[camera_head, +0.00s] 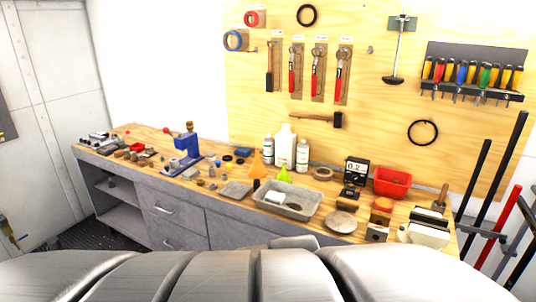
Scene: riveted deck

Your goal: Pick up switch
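I cannot make out for sure which of the small things on the wooden workbench (220,205) is the switch. A small dark grey box (376,233) with a round spot on its face sits near the front right edge of the bench. A small white block (275,197) lies in a grey tray (300,213) at the middle. Both are too small to identify. My gripper is not in view; large grey parts of my own body fill the bottom of the picture and hide the floor and the bench's lower front.
A blue vise (187,150), white bottles (286,148), a red bin (393,182) and a meter (355,172) crowd the bench. Tools hang on the pegboard (380,90) behind. Drawers (172,212) are below. Long bars (472,180) stand at the right.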

